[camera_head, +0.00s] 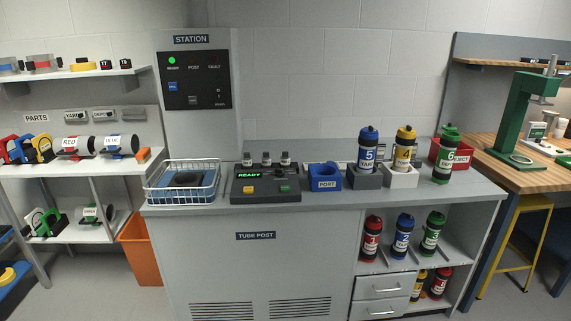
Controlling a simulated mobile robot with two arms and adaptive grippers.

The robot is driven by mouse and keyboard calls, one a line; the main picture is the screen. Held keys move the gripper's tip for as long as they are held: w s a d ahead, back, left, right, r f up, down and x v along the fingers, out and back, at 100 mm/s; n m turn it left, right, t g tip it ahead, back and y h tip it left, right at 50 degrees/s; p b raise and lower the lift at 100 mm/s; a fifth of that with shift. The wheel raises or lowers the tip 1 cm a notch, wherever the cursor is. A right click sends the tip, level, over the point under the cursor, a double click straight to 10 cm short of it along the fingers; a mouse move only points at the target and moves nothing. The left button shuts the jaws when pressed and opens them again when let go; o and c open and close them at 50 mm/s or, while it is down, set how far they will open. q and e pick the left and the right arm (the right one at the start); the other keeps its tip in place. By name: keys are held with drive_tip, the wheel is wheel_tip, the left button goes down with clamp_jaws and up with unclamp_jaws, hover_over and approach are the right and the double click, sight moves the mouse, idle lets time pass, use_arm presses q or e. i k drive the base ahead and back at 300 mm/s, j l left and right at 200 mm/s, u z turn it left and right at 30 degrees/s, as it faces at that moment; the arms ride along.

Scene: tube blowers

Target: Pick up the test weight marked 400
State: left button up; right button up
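I cannot read a 400 mark on anything in this view. Three small dark-topped pieces with pale labels stand in a row at the back of the control console: left (247,160), middle (266,159) and right (285,159). Their labels are too small to read, so I cannot tell whether one is the test weight. Two small black blocks with white marks, a left one (106,65) and a right one (123,64), sit on the upper left shelf; their marks are not clearly legible. Neither of my grippers is in view.
The grey counter (222,208) holds a wire basket (182,200), the console (264,198) reading READY, a blue port block (324,185) and several numbered bottles. An orange bin (140,250) stands left. A wooden bench (495,173) with a green press (519,110) is right.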

sight(284, 158)
drive_tip(key=i+j+z, duration=0.5)
drive_tip(key=i+j, duration=0.7)
drive_tip(key=j, duration=0.15)
